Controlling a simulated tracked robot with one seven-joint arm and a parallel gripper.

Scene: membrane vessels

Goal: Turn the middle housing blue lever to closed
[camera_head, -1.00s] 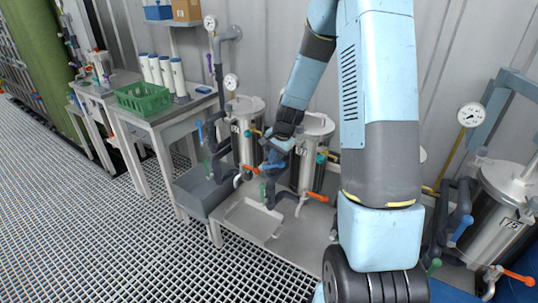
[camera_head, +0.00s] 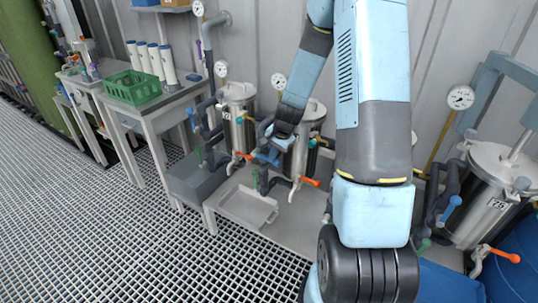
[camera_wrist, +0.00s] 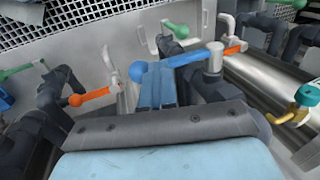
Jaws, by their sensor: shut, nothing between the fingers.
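The middle housing (camera_head: 301,150) is a steel vessel, partly behind my arm in the head view. Its blue lever (camera_wrist: 187,60) shows in the wrist view, with a round ball end on the left and a grey pivot on the right, nearly level and rising slightly to the right. My gripper (camera_wrist: 160,84) is shut and empty, its light blue fingers right at the lever's bar between ball and pivot. I cannot tell whether they touch it. In the head view my gripper (camera_head: 268,156) is in front of the middle housing, and the lever is hard to separate from it.
Orange levers (camera_wrist: 92,97) and green levers (camera_wrist: 178,30) sit close around on dark pipes. A left housing (camera_head: 239,118) and a right housing (camera_head: 482,200) with its own blue lever (camera_head: 450,209) flank the middle one. A bench with a green crate (camera_head: 138,87) stands at left; the grating floor is open.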

